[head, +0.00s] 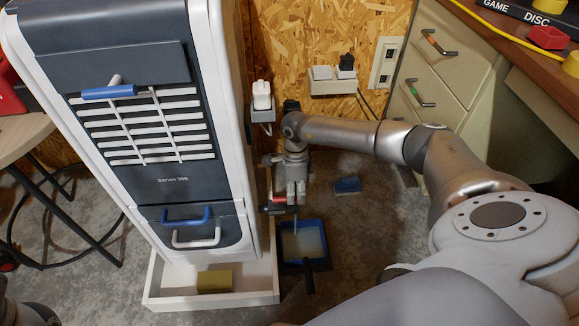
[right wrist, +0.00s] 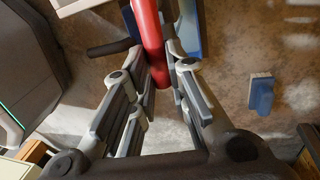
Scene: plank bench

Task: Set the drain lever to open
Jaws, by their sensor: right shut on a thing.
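The red drain lever (head: 279,199) is low on the right side of the tall white and dark grey cooler unit (head: 160,180). In the right wrist view the red lever (right wrist: 149,40) runs down between my fingers. My right gripper (head: 296,199) is shut on it, fingers pointing down. Part of the lever is hidden by the fingers in the head view. A thin pale stream or pipe shows below it, above a blue basin (head: 323,262) with cloudy liquid. My left gripper is not in view.
A blue block (head: 347,185) lies on the floor to the right. A socket box with plugs (head: 333,80) is on the wall behind. Drawers (head: 440,70) stand at the right, a stool (head: 30,135) at the left.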

